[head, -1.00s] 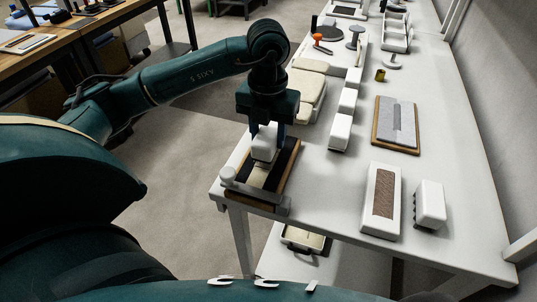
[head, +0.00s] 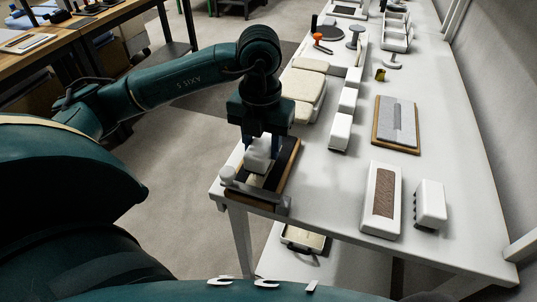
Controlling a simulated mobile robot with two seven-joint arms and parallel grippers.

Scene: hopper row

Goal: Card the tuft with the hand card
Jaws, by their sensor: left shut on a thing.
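My left gripper (head: 260,146) is shut on a white block, which looks like the hand card (head: 257,157). It holds the card low over a wooden board with a dark pad (head: 284,163) at the near left corner of the table. A pale cream strip, likely the tuft (head: 253,181), shows on the pad just in front of the card. The card hides part of it, and I cannot tell whether the card touches it. A white bar with a round knob (head: 256,190) crosses the board's near end. My right gripper is not in view.
White blocks (head: 341,131) and cream pads (head: 305,88) line the left side. The table's near edge is close.

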